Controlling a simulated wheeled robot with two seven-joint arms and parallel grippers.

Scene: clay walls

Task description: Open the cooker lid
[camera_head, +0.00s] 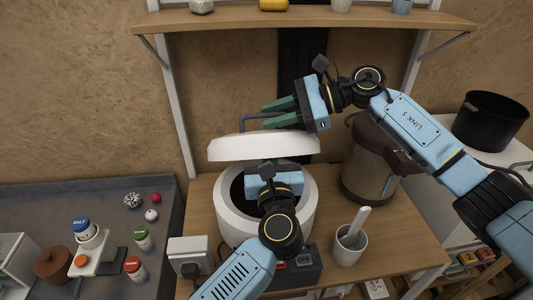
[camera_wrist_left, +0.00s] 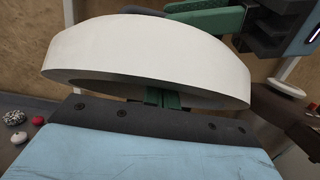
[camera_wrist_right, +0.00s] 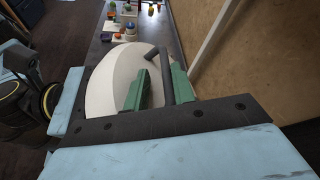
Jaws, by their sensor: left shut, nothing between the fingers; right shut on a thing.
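The white cooker lid (camera_head: 232,149) is raised above the cooker body (camera_head: 236,222), whose dark opening shows below it. My right gripper (camera_head: 275,112) is shut on the lid's dark handle (camera_head: 243,122); the right wrist view also shows the handle (camera_wrist_right: 158,62) between the green fingers. My left gripper (camera_wrist_left: 162,97) is shut and empty, low under the lid. In the left wrist view its fingers reach beneath the lid's rim (camera_wrist_left: 150,50). I cannot tell whether they touch the lid. In the head view the left fingers are hidden behind the wrist and lid.
A brown canister (camera_head: 365,170) stands right of the cooker, with a white cup (camera_head: 349,246) holding a utensil in front of it. A black pot (camera_head: 490,122) is at far right. Jars and small balls sit on the left grey counter (camera_head: 110,205). A shelf (camera_head: 300,17) hangs above.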

